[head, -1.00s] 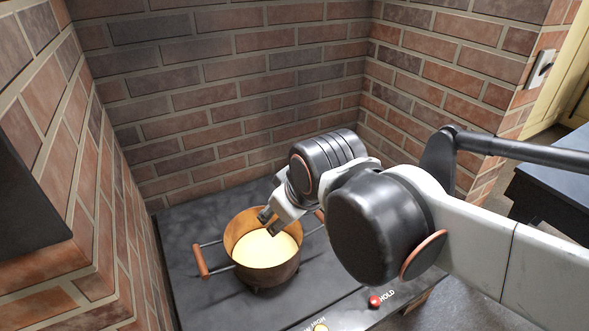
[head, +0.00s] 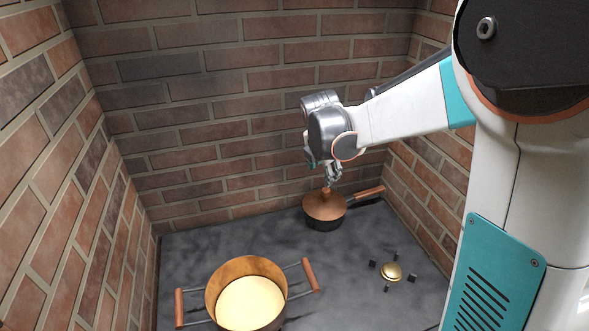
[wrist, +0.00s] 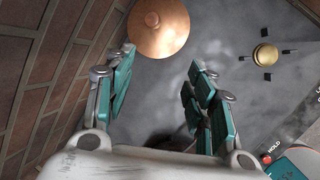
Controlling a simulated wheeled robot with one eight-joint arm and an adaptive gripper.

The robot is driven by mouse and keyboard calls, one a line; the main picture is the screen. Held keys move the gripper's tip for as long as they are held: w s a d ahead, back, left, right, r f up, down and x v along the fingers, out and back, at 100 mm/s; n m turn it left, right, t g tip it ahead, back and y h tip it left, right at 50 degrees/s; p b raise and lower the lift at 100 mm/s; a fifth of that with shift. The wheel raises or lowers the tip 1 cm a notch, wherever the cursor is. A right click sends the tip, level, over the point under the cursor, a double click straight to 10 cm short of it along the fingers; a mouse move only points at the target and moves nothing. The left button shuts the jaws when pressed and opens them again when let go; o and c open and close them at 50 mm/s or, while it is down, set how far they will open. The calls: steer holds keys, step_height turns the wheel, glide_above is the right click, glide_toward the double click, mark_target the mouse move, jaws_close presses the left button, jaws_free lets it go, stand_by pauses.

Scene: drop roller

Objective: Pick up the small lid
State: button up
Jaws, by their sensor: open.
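The small lid (head: 322,206) is a domed copper disc with a knob. It sits on a small dark pan (head: 325,225) at the back right of the stove top, near the brick corner. In the wrist view the lid (wrist: 158,30) is at the top centre, with its knob facing the camera. My gripper (head: 331,174) is just above the lid in the head view and overlaps its knob area. In the wrist view my gripper (wrist: 162,62) is open and empty, its two teal-padded fingers spread below the lid. I cannot tell whether a finger touches the knob.
A large copper pot (head: 213,290) with pale yellow contents and wooden side handles stands at front left. A brass burner (head: 391,271) with dark prongs is at right. Brick walls (head: 250,120) close the back and sides. The pan's wooden handle (head: 369,192) points right towards the wall.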

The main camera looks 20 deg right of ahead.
steer(key=w+d+f+n+p, duration=0.2)
steer(key=w+f+n, duration=0.2)
steer(key=w+n, duration=0.1)
steer(key=b, duration=0.3)
glide_above(326, 190)
steer(key=s+a, duration=0.2)
steer(key=s, duration=0.1)
step_height(326, 190, down, 8)
steer(key=shift+g+h, duration=0.3)
steer(key=shift+g, duration=0.1)
steer(key=shift+w+b+x, duration=0.2)
steer(key=shift+b+x, duration=0.2)
steer(key=shift+x, duration=0.6)
steer(key=shift+w+b+x, duration=0.15)
steer(key=shift+b+x, duration=0.2)
steer(key=shift+x, duration=0.6)
steer(key=shift+w+b+x, duration=0.2)
steer(key=shift+b+x, duration=0.2)
steer(key=shift+x, duration=0.6)
steer(key=shift+r, duration=0.2)
steer(key=shift+c, duration=0.5)
jaws_close()
